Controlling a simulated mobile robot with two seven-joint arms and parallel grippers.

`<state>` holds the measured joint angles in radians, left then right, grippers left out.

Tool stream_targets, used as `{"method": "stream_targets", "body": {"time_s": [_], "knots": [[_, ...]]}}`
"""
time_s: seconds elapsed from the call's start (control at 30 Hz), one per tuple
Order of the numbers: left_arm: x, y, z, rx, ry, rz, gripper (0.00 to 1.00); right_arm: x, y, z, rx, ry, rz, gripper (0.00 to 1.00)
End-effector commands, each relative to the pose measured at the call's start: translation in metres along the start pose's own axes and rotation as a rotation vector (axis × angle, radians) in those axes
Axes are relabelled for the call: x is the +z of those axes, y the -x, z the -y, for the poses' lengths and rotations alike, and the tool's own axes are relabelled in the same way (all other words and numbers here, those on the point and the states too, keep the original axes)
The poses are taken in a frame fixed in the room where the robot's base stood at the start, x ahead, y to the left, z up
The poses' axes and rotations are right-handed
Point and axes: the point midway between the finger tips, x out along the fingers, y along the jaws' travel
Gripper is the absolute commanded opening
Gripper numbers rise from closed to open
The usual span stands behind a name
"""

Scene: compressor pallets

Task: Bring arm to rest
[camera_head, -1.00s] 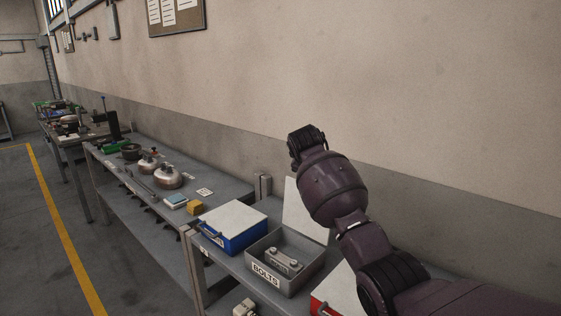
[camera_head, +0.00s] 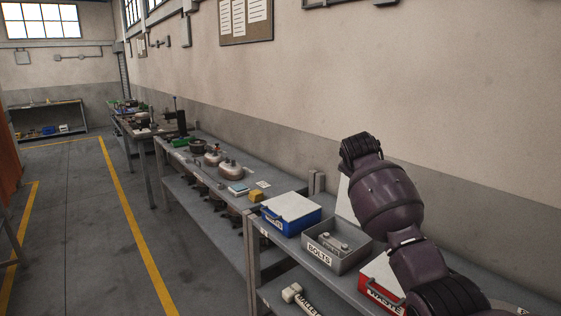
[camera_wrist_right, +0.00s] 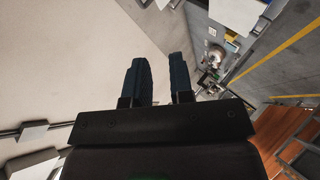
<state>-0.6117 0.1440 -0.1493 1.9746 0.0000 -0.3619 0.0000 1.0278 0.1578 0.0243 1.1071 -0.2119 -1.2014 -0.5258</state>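My right arm comes in from the lower right of the head view and is raised over the bench, its elbow bent in front of the wall. Its gripper is hidden in that view. In the right wrist view my right gripper (camera_wrist_right: 160,80) shows two dark fingers standing apart, with nothing between them. Wall and floor lie beyond the fingers. My left gripper is in neither view.
Below the arm, the workbench (camera_head: 231,205) holds a grey BOLTS box (camera_head: 358,262) with a part inside, a blue box (camera_head: 291,214) with a white lid and a red WASTE box (camera_head: 372,290). Clear floor (camera_head: 90,230) with yellow lines lies to the left.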

Motion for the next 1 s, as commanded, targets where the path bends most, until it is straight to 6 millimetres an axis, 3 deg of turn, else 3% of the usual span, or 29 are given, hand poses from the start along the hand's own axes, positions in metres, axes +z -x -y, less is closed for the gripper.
{"method": "stream_targets", "body": {"time_s": [0.2, 0.3, 0.43, 0.67, 1.0], "knots": [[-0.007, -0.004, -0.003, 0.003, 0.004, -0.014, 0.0, -0.048, 0.038, -0.027, 0.101, -0.151, -0.257, 0.21], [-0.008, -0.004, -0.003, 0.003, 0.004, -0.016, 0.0, -0.052, 0.049, -0.025, 0.125, -0.217, -0.364, 0.21], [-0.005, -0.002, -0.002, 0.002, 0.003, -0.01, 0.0, -0.043, 0.055, -0.013, 0.133, -0.29, -0.466, 0.21], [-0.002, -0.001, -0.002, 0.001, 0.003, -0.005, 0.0, -0.001, 0.056, 0.026, 0.115, -0.403, -0.591, 0.21], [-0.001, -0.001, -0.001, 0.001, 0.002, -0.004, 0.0, 0.105, 0.06, 0.112, 0.046, -0.559, -0.676, 0.21]]}}
